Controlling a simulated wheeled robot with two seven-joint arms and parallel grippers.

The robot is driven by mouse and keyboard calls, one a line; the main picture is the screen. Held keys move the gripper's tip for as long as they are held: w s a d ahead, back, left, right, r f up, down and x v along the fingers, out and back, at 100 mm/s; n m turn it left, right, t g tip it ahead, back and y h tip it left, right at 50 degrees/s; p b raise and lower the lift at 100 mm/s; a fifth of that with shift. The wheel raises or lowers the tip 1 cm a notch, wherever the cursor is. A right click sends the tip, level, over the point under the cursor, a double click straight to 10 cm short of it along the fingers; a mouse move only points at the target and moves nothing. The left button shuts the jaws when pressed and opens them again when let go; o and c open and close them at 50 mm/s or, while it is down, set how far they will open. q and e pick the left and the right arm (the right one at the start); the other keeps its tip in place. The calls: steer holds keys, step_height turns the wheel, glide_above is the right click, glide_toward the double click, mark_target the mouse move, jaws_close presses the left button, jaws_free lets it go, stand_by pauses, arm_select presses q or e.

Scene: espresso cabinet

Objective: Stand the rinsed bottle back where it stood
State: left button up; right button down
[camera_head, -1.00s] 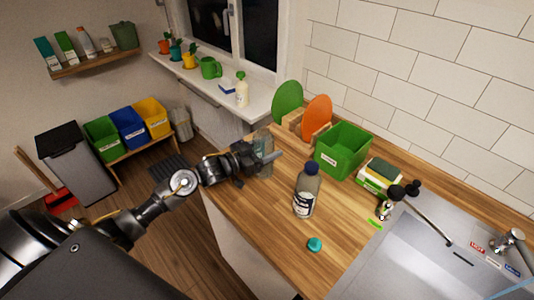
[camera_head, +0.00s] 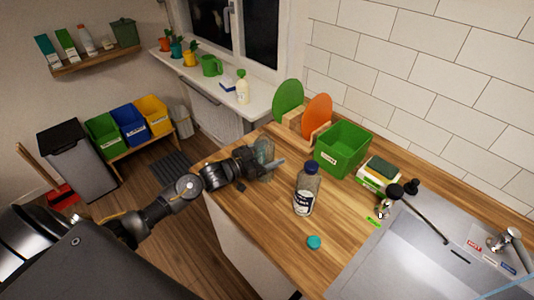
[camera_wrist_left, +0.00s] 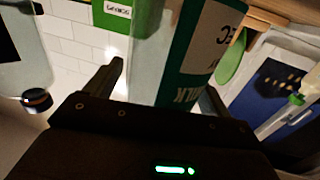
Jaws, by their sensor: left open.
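A clear bottle (camera_head: 264,148) with a green and white label stands near the left edge of the wooden counter. My left gripper (camera_head: 262,166) is at this bottle, partly covering it. In the left wrist view the bottle (camera_wrist_left: 150,50) and its label (camera_wrist_left: 205,45) fill the space between the two open fingers (camera_wrist_left: 165,92). Whether a finger touches it I cannot tell. A teal cap (camera_head: 314,242) lies on the counter. My right gripper is not in view.
A blue-capped bottle (camera_head: 307,190) with a dark label stands right of my left gripper. Behind are a green box (camera_head: 342,150) and green and orange boards (camera_head: 317,116). A sponge (camera_head: 383,168) and the sink (camera_head: 440,262) are at right. The front counter is mostly clear.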

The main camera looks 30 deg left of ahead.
arm_select(q)
steer(key=shift+r, duration=0.2)
steer(key=shift+s+a+f, duration=0.15)
steer(key=shift+s+f, duration=0.05)
steer(key=shift+s, duration=0.1)
steer(key=b+v, duration=0.3)
steer(key=v, duration=0.8)
steer(key=shift+s+r, duration=0.15)
steer(key=shift+s, duration=0.05)
steer(key=shift+a, duration=0.1)
